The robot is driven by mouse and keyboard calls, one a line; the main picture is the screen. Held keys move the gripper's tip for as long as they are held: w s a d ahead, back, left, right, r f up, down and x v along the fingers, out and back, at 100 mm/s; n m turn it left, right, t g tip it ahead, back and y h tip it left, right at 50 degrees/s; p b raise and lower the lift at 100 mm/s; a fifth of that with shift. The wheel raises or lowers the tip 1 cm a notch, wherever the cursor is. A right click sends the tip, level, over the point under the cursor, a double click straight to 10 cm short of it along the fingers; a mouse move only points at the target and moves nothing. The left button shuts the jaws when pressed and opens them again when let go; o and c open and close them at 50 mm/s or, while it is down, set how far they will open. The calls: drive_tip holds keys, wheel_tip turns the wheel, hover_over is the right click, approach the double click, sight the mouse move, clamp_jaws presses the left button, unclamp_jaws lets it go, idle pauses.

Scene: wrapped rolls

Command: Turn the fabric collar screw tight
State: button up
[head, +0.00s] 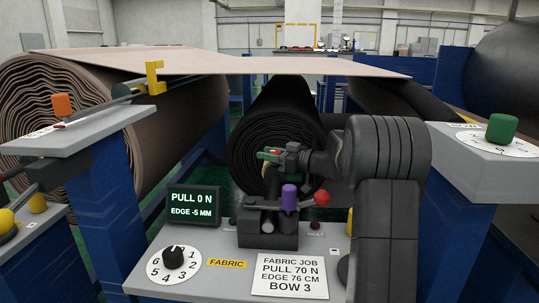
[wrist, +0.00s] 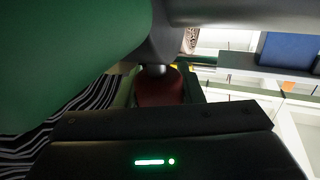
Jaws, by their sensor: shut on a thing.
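My gripper (head: 273,155) is in front of the dark wrapped roll (head: 285,105) in the head view. It is shut on a small part with red and green showing at its tip, by the roll's core; I take this to be the collar screw. In the wrist view a dark red piece (wrist: 160,87) sits just beyond the black gripper body (wrist: 160,145). A large green surface (wrist: 60,60) fills the upper left there. The collar and the screw's seating are mostly hidden by my gripper, so I cannot tell how tight the screw is.
Below my arm stands a grey console (head: 215,277) with a dial (head: 173,263), a purple knob (head: 289,198) and a red ball lever (head: 321,199). Its display (head: 193,206) reads PULL 0 N, EDGE -5 MM. A job card (head: 289,276) lies there. A brown roll (head: 170,130) is at left.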

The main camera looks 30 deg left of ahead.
drive_tip(key=shift+f+m+t+b, duration=0.25)
drive_tip(key=shift+t+b, duration=0.25)
drive_tip(key=shift+b, duration=0.25)
drive_tip(key=shift+f+m+t+b, duration=0.1)
drive_tip(key=shift+m+t+b, duration=0.4)
drive_tip(key=shift+b, duration=0.6)
drive_tip(key=t+b, duration=0.1)
drive_tip(key=m+t+b, duration=0.1)
drive_tip(key=b, duration=0.1)
drive_tip(key=m+t+b, duration=0.1)
drive_tip(key=t+b, duration=0.1)
drive_tip(key=shift+w, duration=0.25)
drive_tip(key=m+t+b, duration=0.1)
drive_tip(key=b, duration=0.1)
drive_tip(key=m+t+h+b, duration=0.1)
drive_tip(key=t, duration=0.1)
drive_tip(key=shift+w+m+t+b, duration=0.2)
drive_tip(key=shift+m+t+b, duration=0.1)
drive_tip(key=shift+m+b, duration=0.1)
drive_tip(key=shift+w+d+r+m+t+h+b, duration=0.15)
drive_tip(key=shift+m+t+h+b, duration=0.15)
drive_tip(key=shift+t, duration=0.2)
drive_tip(key=shift+w+r+m+t+h+b, duration=0.1)
drive_tip(key=shift+r+m+t+h+b, duration=0.1)
drive_tip(key=shift+m+t+h, duration=0.25)
drive_tip(key=o, duration=1)
